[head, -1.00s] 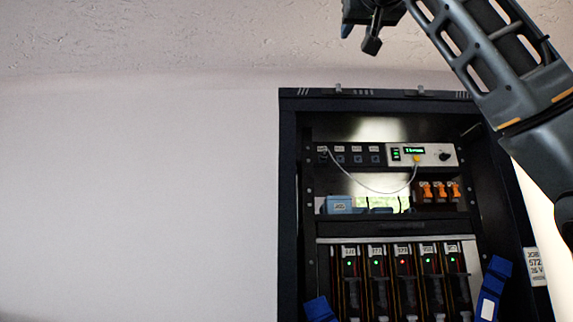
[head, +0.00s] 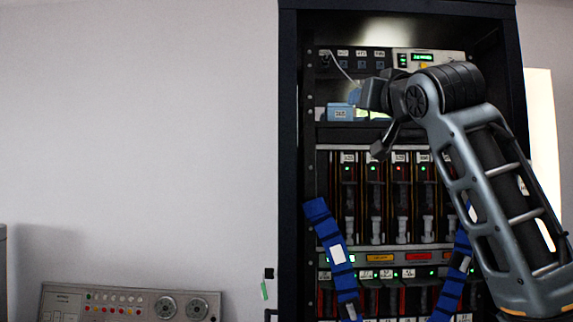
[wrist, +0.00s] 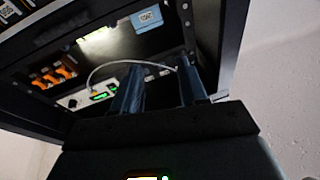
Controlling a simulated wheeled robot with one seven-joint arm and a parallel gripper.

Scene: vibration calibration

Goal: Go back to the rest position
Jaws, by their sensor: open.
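My gripper (head: 372,122) is in front of the upper part of a dark equipment rack (head: 290,150) in the head view, with my arm reaching up from the lower right. In the wrist view my gripper (wrist: 160,78) shows two dark blue fingers standing apart, with nothing seen held between them. A thin white cable (wrist: 110,64) runs behind the fingers to a white instrument with a green display (wrist: 98,95). In the head view my arm and gripper hide part of that instrument (head: 424,57) and the shelf below it.
A blue labelled box (head: 341,113) sits on the rack's shelf, left of my gripper. Blue straps (head: 330,235) hang across the lower rack. Orange switches (wrist: 54,76) show in the wrist view. A grey control panel (head: 130,303) stands at lower left. The wall area left of the rack is clear.

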